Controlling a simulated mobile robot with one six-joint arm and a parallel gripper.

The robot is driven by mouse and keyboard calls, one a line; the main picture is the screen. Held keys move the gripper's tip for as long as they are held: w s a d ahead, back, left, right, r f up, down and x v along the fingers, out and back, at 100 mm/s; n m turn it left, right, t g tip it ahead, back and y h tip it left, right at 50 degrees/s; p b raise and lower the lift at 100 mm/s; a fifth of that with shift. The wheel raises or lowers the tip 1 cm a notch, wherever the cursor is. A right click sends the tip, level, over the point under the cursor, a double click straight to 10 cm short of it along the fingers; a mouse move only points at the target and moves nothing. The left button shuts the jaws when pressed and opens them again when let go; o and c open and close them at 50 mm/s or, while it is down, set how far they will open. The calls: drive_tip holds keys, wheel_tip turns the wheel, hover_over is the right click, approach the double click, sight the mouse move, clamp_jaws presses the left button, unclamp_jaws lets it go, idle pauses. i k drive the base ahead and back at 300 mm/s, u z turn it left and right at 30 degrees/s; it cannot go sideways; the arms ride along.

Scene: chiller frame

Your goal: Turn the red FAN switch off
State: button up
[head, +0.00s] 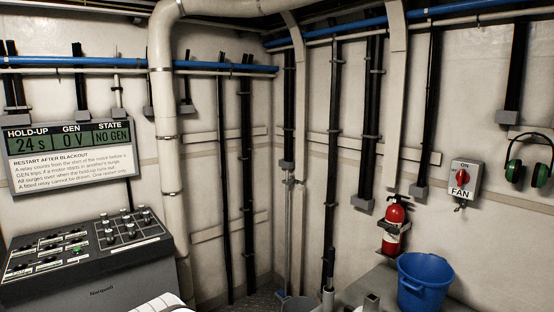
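The FAN switch (475,172) is a grey box on the right wall in the head view. It has a red rotary knob (462,178), with ON printed above it and a FAN label below. The knob looks roughly upright, towards ON, but it is small and its exact angle is hard to tell. Nothing touches the switch. My gripper is not in view.
A control console (90,262) and display panel (70,160) reading 24 s, 0 V, NO GEN are at left.

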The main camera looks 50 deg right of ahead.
sight(462, 177)
drive_tip(key=i, duration=1.35)
drive_tip(key=z, duration=3.2)
drive_tip(key=i, duration=1)
drive_tip(key=z, duration=0.05)
